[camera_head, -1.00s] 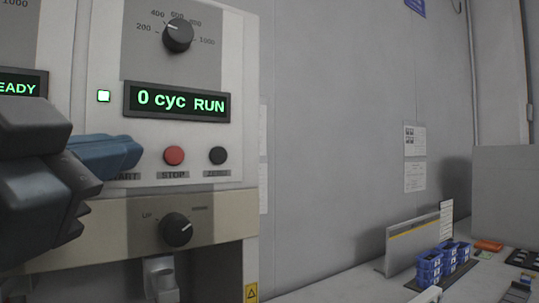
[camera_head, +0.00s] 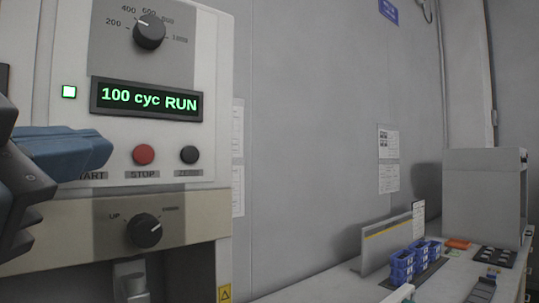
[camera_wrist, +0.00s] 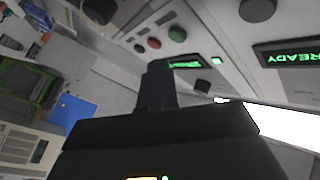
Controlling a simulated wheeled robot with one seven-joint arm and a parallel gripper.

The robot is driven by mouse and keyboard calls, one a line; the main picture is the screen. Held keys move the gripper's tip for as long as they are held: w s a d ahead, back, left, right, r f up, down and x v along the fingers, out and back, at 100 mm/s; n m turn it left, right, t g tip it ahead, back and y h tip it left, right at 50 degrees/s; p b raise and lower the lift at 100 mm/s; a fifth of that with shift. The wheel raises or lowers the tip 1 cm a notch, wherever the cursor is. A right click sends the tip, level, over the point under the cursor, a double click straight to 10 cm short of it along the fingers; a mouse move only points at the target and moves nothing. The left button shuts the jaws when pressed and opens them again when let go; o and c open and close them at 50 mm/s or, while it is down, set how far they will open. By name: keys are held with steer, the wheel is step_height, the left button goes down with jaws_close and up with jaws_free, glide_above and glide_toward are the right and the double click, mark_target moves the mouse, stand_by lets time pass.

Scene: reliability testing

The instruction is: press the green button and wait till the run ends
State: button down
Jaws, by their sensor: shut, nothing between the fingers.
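The machine panel (camera_head: 215,60) fills the left of the head view. Its display (camera_head: 146,100) reads "100 cyc RUN", and a green square lamp (camera_head: 69,92) is lit beside it. The green button (camera_wrist: 177,34) shows in the wrist view, just beyond my fingertips with a visible gap in the picture. In the head view my gripper hides it, above the partly covered START label (camera_head: 92,177). My gripper (camera_head: 108,148) is shut and empty, its blue fingers left of the red STOP button (camera_head: 144,154). It also shows in the wrist view (camera_wrist: 158,64).
A black button (camera_head: 189,154) is right of STOP. Knobs sit above (camera_head: 149,33) and below (camera_head: 144,230). A neighbouring display (camera_wrist: 290,53) reads "READY". Blue bins (camera_head: 403,268) and a grey box (camera_head: 480,195) stand on the bench at right.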

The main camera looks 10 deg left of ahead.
steer(key=shift+s+d, duration=1.2)
steer(key=shift+d, duration=0.2)
steer(key=shift+f, duration=0.1)
steer(key=w+d+f+n+g+y, duration=0.15)
steer(key=w+d+f+n, duration=0.35)
steer(key=f, duration=0.7)
steer(key=w+d+f+n+t+y, duration=0.15)
steer(key=w+d+f+n, duration=0.35)
steer(key=f, duration=0.8)
steer(key=s+d+f+n+g+p, duration=0.1)
steer(key=s+d+f+g, duration=0.15)
steer(key=d+f, duration=0.4)
steer(key=s+d+f+n+g, duration=0.1)
steer(key=s+d+f, duration=0.3)
steer(key=d+f, duration=0.25)
steer(key=s+d+f+m+h, duration=0.1)
steer(key=s+d+m+h, duration=0.1)
steer(key=s+d, duration=0.5)
steer(key=s+d+f+m+g+h+p, duration=0.1)
steer(key=s+d, duration=0.7)
steer(key=s, duration=0.8)
steer(key=shift+s+d+m+h, duration=0.3)
steer(key=shift+m+h, duration=0.4)
steer(key=shift+m, duration=0.5)
